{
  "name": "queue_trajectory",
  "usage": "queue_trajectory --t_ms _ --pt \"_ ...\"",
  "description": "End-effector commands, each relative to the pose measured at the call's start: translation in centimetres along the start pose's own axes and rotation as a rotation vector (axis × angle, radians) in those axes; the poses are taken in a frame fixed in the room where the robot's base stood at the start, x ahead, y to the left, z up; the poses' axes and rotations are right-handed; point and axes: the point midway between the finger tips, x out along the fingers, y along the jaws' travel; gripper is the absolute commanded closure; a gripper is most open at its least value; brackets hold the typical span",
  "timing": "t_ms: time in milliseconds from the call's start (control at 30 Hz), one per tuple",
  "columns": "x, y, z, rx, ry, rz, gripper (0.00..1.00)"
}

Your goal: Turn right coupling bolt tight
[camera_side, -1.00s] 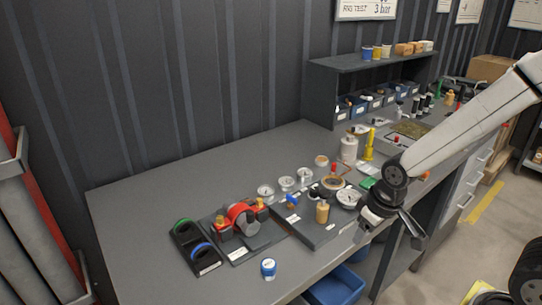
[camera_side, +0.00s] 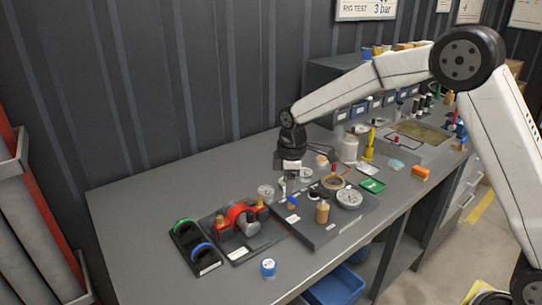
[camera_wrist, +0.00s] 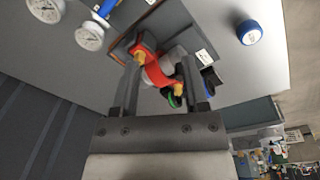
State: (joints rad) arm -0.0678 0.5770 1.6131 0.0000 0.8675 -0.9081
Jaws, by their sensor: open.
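A red coupling (camera_side: 237,212) sits on a dark plate on the bench, around a grey pump part (camera_side: 250,227). It has a brass bolt on each side, the right coupling bolt (camera_side: 260,203) and the left bolt (camera_side: 220,221). In the wrist view the red coupling (camera_wrist: 155,68) shows between my fingers, with the right bolt (camera_wrist: 139,57) near one finger and the other bolt (camera_wrist: 178,89) near the other. My gripper (camera_side: 289,176) is above the bench, behind and right of the coupling, apart from it. Its fingers (camera_wrist: 158,62) are open and empty.
A holder with green and blue rings (camera_side: 193,244) stands left of the coupling. The bench's left back is clear.

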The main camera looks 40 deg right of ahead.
Motion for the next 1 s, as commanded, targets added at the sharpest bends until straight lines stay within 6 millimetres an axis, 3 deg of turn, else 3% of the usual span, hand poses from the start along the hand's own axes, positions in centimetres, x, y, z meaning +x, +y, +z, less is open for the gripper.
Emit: queue_trajectory --t_ms 200,500,1000 --pt "0.8 2.6 -3.2 -0.223 -0.017 -0.029 0.43" --pt "1.7 4.8 -6.3 -0.490 -0.030 -0.068 0.43" --pt "2.2 5.2 -7.1 -0.570 -0.032 -0.080 0.43"
